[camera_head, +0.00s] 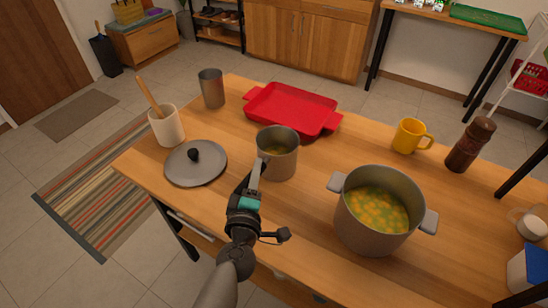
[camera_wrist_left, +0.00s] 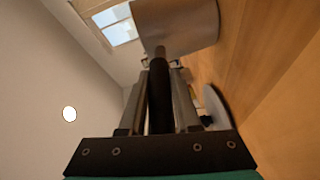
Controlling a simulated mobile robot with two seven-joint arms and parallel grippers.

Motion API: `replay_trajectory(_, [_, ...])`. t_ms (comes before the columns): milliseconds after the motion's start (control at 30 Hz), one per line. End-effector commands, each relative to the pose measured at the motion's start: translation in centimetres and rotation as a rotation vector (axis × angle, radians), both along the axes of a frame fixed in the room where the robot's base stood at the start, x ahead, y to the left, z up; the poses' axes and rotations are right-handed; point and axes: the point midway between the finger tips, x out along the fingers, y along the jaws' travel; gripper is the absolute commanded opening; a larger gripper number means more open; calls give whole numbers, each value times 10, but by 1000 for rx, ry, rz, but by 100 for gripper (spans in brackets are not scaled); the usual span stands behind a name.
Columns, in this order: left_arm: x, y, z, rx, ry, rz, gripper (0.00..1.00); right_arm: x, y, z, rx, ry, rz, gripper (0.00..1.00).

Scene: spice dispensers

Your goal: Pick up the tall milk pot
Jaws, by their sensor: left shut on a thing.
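The tall milk pot (camera_head: 281,163) is a grey cylinder with some yellow-green food inside, near the middle of the wooden table. It looks upright; I cannot tell whether its base touches the table. My left gripper (camera_head: 253,181) reaches it from the front and is shut on its handle. In the left wrist view the dark handle (camera_wrist_left: 159,95) lies between the fingers, and the pot's wall (camera_wrist_left: 178,22) shows beyond them. My right gripper is not in view.
A grey lid (camera_head: 190,170) lies left of the pot and a red tray (camera_head: 291,108) behind it. A large pot of soup (camera_head: 370,232) stands to the right. A utensil holder (camera_head: 166,127), metal cup (camera_head: 212,90), yellow mug (camera_head: 408,135) and pepper mill (camera_head: 470,145) stand farther off.

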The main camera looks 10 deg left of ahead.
Motion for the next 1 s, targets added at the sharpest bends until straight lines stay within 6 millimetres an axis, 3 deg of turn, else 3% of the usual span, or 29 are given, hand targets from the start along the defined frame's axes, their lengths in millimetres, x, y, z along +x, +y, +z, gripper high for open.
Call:
replay_trajectory(100, [0, 0, 0, 0, 0, 0, 0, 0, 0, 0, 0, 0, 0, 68])
replay_trajectory(1000, [0, 0, 0, 1, 1, 0, 0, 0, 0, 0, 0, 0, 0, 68])
